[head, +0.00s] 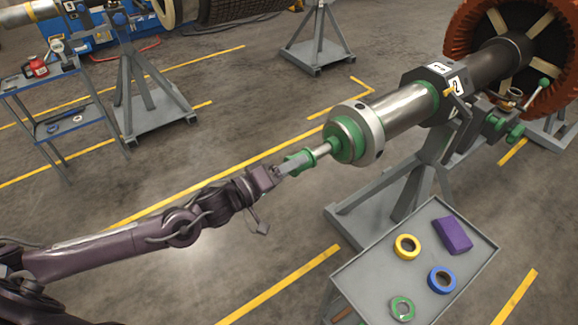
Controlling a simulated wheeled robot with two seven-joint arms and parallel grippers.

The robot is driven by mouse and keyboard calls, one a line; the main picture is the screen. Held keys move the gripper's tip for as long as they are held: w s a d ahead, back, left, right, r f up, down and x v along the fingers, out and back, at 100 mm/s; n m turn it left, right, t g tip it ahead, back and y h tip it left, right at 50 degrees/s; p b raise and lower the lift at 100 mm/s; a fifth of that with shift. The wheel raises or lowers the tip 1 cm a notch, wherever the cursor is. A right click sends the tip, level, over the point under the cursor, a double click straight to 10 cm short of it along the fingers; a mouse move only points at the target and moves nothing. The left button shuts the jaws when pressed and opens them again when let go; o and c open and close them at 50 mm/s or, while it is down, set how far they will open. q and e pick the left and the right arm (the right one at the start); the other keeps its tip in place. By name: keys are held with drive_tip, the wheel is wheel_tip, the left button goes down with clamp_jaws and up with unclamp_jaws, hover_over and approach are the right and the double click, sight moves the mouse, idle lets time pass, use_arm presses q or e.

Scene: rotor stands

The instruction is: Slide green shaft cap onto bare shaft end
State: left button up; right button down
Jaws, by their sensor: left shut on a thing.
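The green shaft cap (300,160) is at the tip of the shaft, in line with it. My left gripper (281,171) is shut on the cap from the lower left. A short stretch of bare shaft end (322,149) shows as silver metal between the cap and the green hub (345,139). The cap looks to touch or overlap the shaft tip; I cannot tell how far it is on. The rotor shaft (400,109) runs up to the right, resting on a grey stand (424,172). My right gripper is out of view.
A grey cart (375,272) at the lower right holds yellow (407,246), blue (441,280) and green (402,308) tape rolls and a purple item (453,234). A blue-grey cart (62,124) stands far left. Open floor lies between.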

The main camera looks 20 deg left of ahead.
use_arm(q)
drive_tip(key=shift+w+d, duration=0.3)
drive_tip(key=shift+w, duration=0.05)
idle(0.5)
drive_tip(key=shift+x, duration=1.05)
drive_tip(key=shift+w+d, duration=0.25)
drive_tip(key=shift+w, duration=0.1)
drive_tip(key=shift+w+d, duration=0.25)
drive_tip(key=shift+w, duration=0.05)
idle(0.7)
drive_tip(key=o, duration=1.4)
